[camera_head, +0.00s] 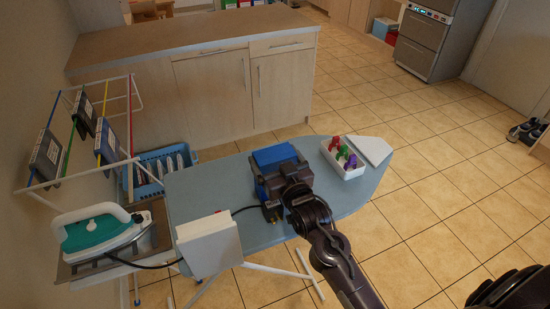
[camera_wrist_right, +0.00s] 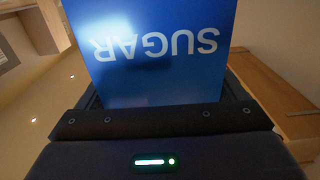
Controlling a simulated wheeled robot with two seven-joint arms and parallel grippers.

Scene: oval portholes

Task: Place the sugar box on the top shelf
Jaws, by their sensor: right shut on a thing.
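The sugar box (camera_head: 275,156) is blue and is over the ironing board in the head view. In the right wrist view the sugar box (camera_wrist_right: 160,50) fills the middle, with the white word SUGAR upside down. My right gripper (camera_head: 272,182) is shut on the box, with a dark finger on each side in the wrist view (camera_wrist_right: 160,98). The gripper covers the box's near side in the head view, and I cannot tell whether the box touches the board. I cannot make out the top shelf. My left gripper is not in view.
The ironing board (camera_head: 355,200) also carries a white tray (camera_head: 345,160) of coloured items and a white box (camera_head: 208,245). A teal iron (camera_head: 100,230) stands at the left. A drying rack (camera_head: 95,130) and counter (camera_head: 200,90) are behind.

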